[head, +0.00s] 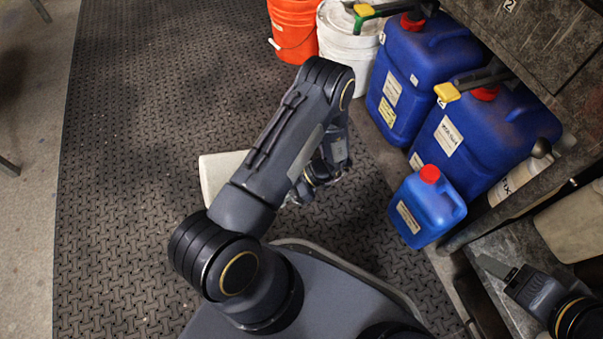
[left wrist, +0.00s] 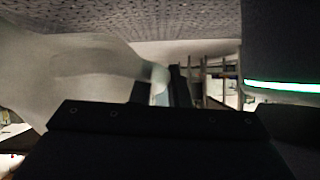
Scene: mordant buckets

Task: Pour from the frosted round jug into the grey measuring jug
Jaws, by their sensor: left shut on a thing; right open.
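The frosted round jug (head: 218,172) is a pale, off-white body over the dark mat in the head view, partly hidden behind my left arm. In the left wrist view the frosted jug (left wrist: 75,75) fills the left side, large and close, tilted in the picture. My left gripper (left wrist: 172,88) is shut on the jug, at what looks like its handle; the fingertips are mostly hidden in the head view. My right gripper (head: 500,273) is open and empty at the lower right, over a grey stone-like surface. I cannot make out the grey measuring jug for certain.
Blue canisters (head: 420,75) stand on the right, with a smaller blue bottle (head: 424,212) in front. An orange bucket (head: 293,28) and a white bucket (head: 345,42) stand at the back. A pale container (head: 575,222) is at the right edge. The mat (head: 120,180) is clear to the left.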

